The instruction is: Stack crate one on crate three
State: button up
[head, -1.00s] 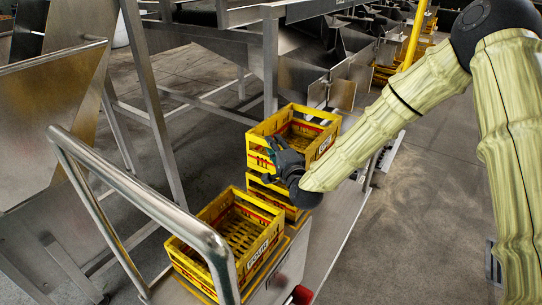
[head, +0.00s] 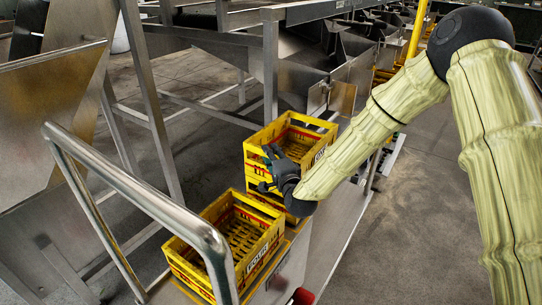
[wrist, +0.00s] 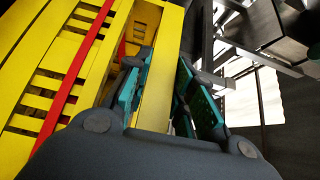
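A yellow crate (head: 302,122) with red bands sits on another yellow crate (head: 265,199) at the middle of the head view. The upper one looks level and seated; I take it to be crate one and the lower one crate three, though I cannot read numbers. My gripper (head: 266,168) is at the upper crate's near left side, covering part of it and of the lower crate. In the wrist view, my gripper (wrist: 160,95) has its teal-padded fingers spread on either side of the yellow wall (wrist: 157,85), with a gap at the right finger.
Another yellow crate (head: 225,240) stands nearer, on the same metal cart, close to the stack. The cart's handle rail (head: 135,190) rises at the front left. Steel sizer frames (head: 270,70) stand just behind the stack. Floor on the right is clear.

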jog(key=shift+o, duration=1.3)
jog(key=p+v, duration=0.2)
jog(key=v, duration=1)
